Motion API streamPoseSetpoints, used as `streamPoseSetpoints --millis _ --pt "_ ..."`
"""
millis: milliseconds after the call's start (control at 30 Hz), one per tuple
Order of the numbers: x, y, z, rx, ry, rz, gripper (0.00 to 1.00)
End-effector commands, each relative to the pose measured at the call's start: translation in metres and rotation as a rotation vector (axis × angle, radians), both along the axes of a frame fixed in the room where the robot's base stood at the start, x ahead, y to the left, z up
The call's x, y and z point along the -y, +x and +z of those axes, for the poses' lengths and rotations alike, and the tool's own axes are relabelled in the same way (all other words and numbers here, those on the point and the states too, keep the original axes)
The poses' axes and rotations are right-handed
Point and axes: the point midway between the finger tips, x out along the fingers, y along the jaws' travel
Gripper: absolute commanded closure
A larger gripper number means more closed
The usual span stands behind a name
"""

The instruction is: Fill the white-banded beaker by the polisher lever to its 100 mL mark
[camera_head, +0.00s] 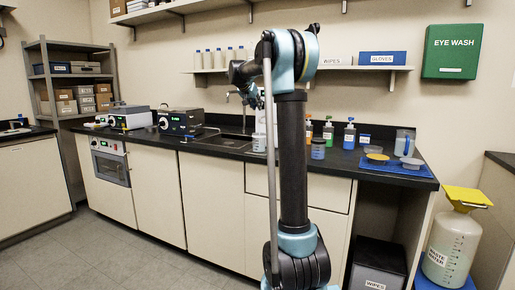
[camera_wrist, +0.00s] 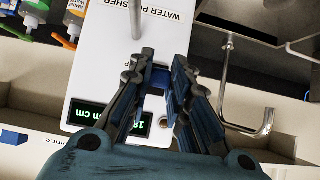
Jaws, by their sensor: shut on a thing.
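My gripper (camera_wrist: 160,82) is over the front of the white water polisher (camera_wrist: 98,55) in the wrist view. Its fingers are closed around a blue piece (camera_wrist: 161,76), which looks like the polisher's lever. A green display with digits is partly hidden behind the left finger. No beaker or water level is clear in the wrist view.
A bent metal pipe (camera_wrist: 265,122) is close right of my fingers. Coloured bottles (camera_head: 349,135) and a blue-banded vessel (camera_head: 318,149) stand right of my arm. A blue tray (camera_head: 420,180) is at the counter's right end. The sink (camera_head: 228,139) is behind the counter's front edge.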

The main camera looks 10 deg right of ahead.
Motion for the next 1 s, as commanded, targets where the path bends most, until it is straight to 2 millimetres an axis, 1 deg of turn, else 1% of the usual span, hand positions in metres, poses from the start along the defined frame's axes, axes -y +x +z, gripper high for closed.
streamPoseSetpoints --millis 233,500,700,1000 --pt "0.001 0.001 -0.001 0.015 -0.011 0.000 1.00" --pt "0.000 0.000 -0.015 0.168 -0.124 0.002 1.00" --pt "0.001 0.001 -0.020 0.247 -0.181 0.001 1.00" --pt "0.001 0.000 -0.020 0.256 -0.186 0.000 1.00"
